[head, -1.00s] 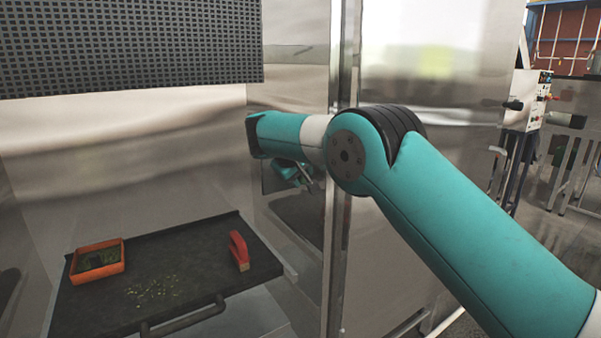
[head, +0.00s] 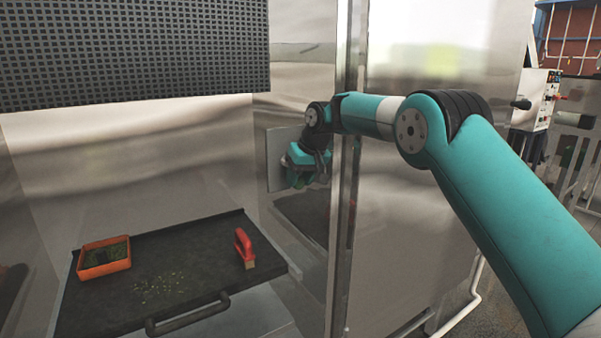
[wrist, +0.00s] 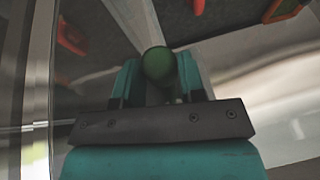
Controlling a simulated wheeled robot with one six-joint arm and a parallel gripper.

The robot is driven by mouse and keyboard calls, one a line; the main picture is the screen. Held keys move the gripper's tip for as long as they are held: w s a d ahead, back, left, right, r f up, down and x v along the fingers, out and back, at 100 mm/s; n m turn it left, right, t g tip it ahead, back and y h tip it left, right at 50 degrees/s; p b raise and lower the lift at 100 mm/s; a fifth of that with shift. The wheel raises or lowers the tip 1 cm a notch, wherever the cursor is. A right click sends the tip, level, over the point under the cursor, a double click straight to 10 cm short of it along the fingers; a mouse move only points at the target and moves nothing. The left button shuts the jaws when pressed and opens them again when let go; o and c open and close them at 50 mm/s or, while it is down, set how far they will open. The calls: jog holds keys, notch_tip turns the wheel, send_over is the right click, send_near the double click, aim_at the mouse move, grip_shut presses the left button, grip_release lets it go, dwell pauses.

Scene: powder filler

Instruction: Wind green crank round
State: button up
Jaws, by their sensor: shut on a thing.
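The green crank's round knob (wrist: 158,64) shows in the wrist view between the two fingers of my gripper (wrist: 160,80). The gripper is shut on it.
Below is a dark tray (head: 200,248) with a handle, holding an orange box (head: 104,268), a red-handled brush (head: 245,248) and scattered crumbs. A dark mesh panel (head: 130,50) hangs at upper left.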

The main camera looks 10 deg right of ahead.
jog(key=shift+a, duration=0.1)
dwell(0.5)
jog(key=o, duration=0.9)
jog(key=shift+a+f, duration=0.1)
jog(key=shift+o, duration=0.2)
notch_tip(320, 180, up, 20)
jog(key=p, duration=1.3)
jog(key=shift+p, duration=0.4)
